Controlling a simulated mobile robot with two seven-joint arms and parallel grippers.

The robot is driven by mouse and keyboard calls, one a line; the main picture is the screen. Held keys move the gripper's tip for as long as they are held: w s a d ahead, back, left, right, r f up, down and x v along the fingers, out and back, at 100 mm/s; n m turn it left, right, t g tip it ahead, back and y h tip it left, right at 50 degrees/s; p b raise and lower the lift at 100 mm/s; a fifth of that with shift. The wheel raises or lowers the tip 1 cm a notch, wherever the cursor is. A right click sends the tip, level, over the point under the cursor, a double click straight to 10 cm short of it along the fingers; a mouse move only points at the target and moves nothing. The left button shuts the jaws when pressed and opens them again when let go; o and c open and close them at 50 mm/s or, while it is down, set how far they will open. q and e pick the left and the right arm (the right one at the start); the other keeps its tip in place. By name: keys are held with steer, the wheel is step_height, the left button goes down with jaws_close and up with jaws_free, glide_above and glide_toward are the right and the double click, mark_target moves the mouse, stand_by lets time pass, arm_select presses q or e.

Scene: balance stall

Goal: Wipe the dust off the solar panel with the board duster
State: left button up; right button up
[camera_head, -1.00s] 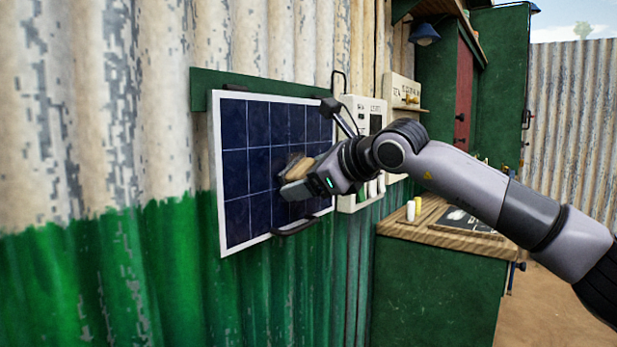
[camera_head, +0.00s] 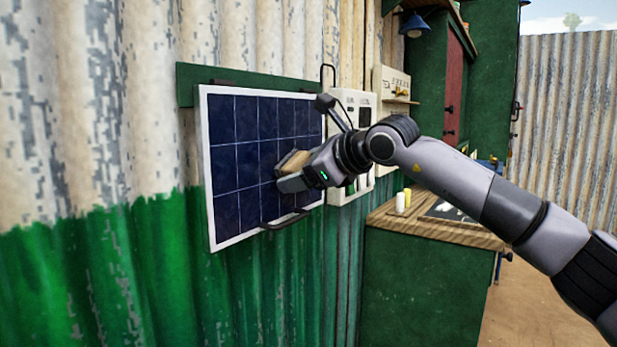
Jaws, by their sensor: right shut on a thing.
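The solar panel (camera_head: 236,170) hangs on the wall, a dark blue grid in a white frame. My right gripper (camera_head: 284,176) is at the panel's right part, shut on the board duster (camera_head: 293,160). The duster's tan wooden body shows above the near finger, and it appears to be against the panel face. Its wiping side is hidden. The visible cells look dark blue with little clear dust; I cannot tell what lies behind the gripper. My left gripper is not in view.
A green board (camera_head: 187,86) backs the panel top, and a dark handle (camera_head: 285,221) sticks out at its lower edge. A white box (camera_head: 346,101) is on the wall just right. A wooden counter (camera_head: 389,222) with small items stands farther right.

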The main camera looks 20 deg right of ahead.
steer(key=shift+s+a+f+b, duration=0.1)
steer(key=shift+s+a+b, duration=0.35)
steer(key=shift+a, duration=0.3)
steer(key=shift+s+a, duration=0.1)
steer(key=shift+a, duration=0.1)
steer(key=shift+s+b, duration=0.2)
steer(key=shift+b, duration=0.1)
steer(key=s+d+b, duration=0.3)
steer(key=s+d, duration=0.1)
steer(key=s, duration=0.1)
steer(key=shift+b, duration=0.3)
steer(key=shift+d, duration=0.2)
